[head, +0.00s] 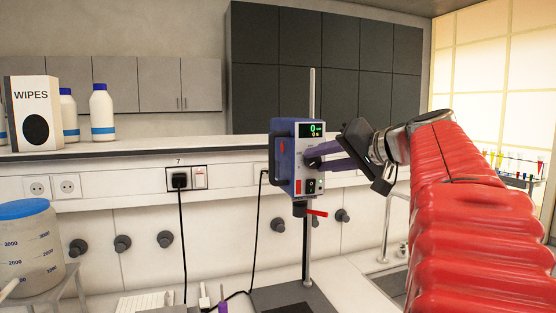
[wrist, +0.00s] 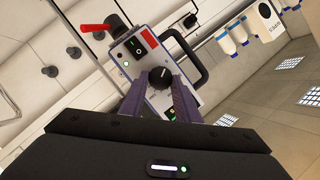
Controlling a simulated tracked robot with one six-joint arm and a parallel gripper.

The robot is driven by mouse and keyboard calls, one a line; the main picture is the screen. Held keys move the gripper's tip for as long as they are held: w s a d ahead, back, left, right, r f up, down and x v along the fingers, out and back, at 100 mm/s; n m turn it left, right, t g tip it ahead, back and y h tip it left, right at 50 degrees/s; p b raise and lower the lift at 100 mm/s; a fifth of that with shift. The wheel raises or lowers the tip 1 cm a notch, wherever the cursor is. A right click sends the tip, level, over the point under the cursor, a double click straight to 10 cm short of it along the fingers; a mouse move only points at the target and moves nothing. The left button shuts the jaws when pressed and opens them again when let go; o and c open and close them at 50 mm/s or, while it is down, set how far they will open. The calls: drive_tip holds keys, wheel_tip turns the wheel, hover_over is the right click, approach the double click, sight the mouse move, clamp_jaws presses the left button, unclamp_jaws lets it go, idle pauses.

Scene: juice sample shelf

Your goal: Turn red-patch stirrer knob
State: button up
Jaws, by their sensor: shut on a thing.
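The blue-sided overhead stirrer (head: 284,168) is mounted on an upright metal rod. Its display (head: 313,129) shows green zeros. A red patch (wrist: 150,38) is on its front panel in the wrist view, beside a green-lit switch. The dark round knob (wrist: 160,76) with a white pointer line sits between the purple fingers of my gripper (wrist: 162,90). My gripper (head: 316,158) reaches the stirrer's front from the right in the head view and is shut on the knob. The fingers hide much of the knob in the head view.
A red lever (head: 316,212) sticks out below the stirrer. Its stand base (head: 290,299) rests on the bench. Power cables hang from the wall sockets (head: 180,178). A blue-lidded container (head: 27,245) stands at left; wipes (head: 32,112) and bottles are on the ledge.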

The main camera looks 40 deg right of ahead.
drive_tip(key=shift+d+f, duration=0.1)
drive_tip(key=m, duration=0.1)
drive_tip(key=m+t+y, duration=0.1)
drive_tip(key=m, duration=0.1)
drive_tip(key=shift+d+f, duration=0.15)
drive_tip(key=shift+f, duration=0.15)
drive_tip(key=m, duration=0.1)
drive_tip(key=m+t, duration=0.1)
drive_tip(key=m, duration=0.1)
drive_tip(key=m+t, duration=0.1)
drive_tip(key=shift+f+y, duration=0.3)
drive_tip(key=shift+y, duration=0.1)
drive_tip(key=m, duration=0.1)
drive_tip(key=m+t, duration=0.1)
drive_tip(key=m, duration=0.1)
drive_tip(key=m+t, duration=0.1)
drive_tip(key=m, duration=0.1)
drive_tip(key=shift+f+h, duration=0.3)
drive_tip(key=shift+h, duration=0.1)
drive_tip(key=shift+a+f+m+t+h, duration=0.15)
drive_tip(key=shift+m+t+h, duration=0.3)
drive_tip(key=shift+m, duration=0.9)
drive_tip(key=shift+a+f+m+t+h, duration=0.1)
drive_tip(key=shift+m+t+h, duration=0.3)
drive_tip(key=shift+m, duration=0.95)
drive_tip(key=o, duration=1)
drive_tip(key=shift+r, duration=0.15)
drive_tip(key=shift+o, duration=0.2)
